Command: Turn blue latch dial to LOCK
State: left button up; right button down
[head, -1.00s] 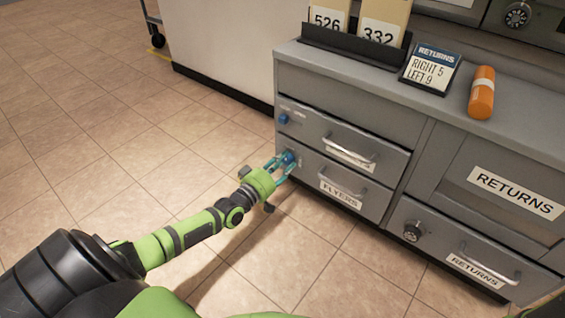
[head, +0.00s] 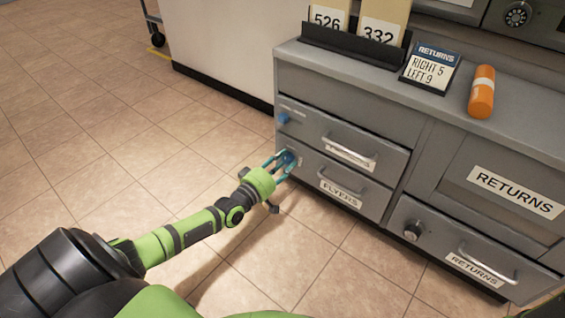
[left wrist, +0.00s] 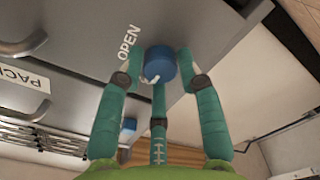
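The blue latch dial (left wrist: 160,63) sits on the left end of the lower drawer front, the one labelled FLYERS; it also shows in the head view (head: 289,158). The printed word OPEN (left wrist: 130,43) is beside it in the left wrist view. No LOCK word is readable there. My left gripper (head: 281,164) has its teal fingers around the dial, close against its sides; in the left wrist view the fingers (left wrist: 160,75) flank it. A white mark shows at the dial's lower edge. My right gripper is not in view.
A second blue dial (head: 283,118) is on the drawer above, left of its handle (head: 350,150). The FLYERS handle (head: 341,186) is right of my gripper. An orange bottle (head: 481,92) and a RETURNS sign (head: 431,68) stand on the counter. Tiled floor (head: 120,150) lies open at left.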

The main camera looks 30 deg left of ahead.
pick_arm(q)
jog(key=shift+o, duration=0.3)
jog(key=shift+s, duration=0.15)
jog(key=s, duration=1.1)
jog(key=shift+s+a, duration=0.35)
jog(key=shift+a, duration=0.1)
